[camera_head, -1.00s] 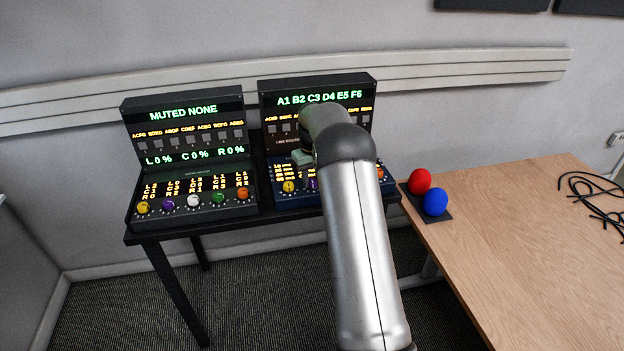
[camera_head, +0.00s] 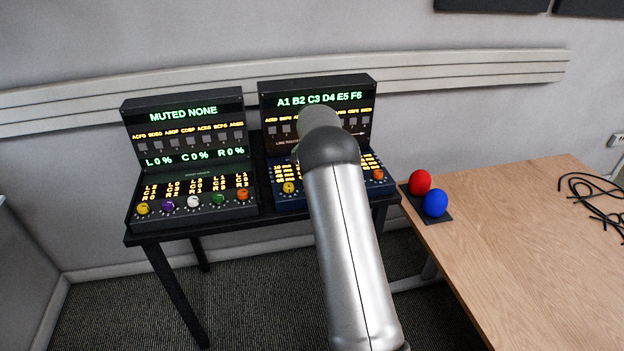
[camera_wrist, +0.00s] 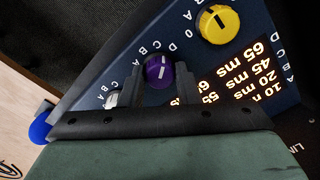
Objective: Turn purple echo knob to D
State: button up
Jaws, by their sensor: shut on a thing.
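The purple echo knob (camera_wrist: 158,72) is on the dark blue panel of the right-hand console, between a yellow knob (camera_wrist: 217,24) and a pale knob (camera_wrist: 112,98) in the wrist view. A white pointer line crosses its face; small letters, C, B and A among them, are printed around it. My gripper (camera_wrist: 158,66) is shut on the purple knob, one finger on each side. I cannot tell for certain which letter the pointer meets. In the head view, my arm hides the gripper and this knob; the blue panel's yellow knob (camera_head: 289,187) shows beside the arm.
The left console (camera_head: 185,165) has its own purple knob (camera_head: 168,206) and stands on the same black table. A wooden table (camera_head: 520,230) at right bears a red ball (camera_head: 420,181), a blue ball (camera_head: 435,202) and black cables (camera_head: 597,195). My arm crosses in front of the right console.

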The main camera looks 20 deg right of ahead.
jog(key=shift+m, duration=1.5)
jog(key=o, duration=1)
jog(key=shift+c, duration=0.2)
notch_tip(320, 180, up, 18)
jog(key=shift+f, duration=0.25)
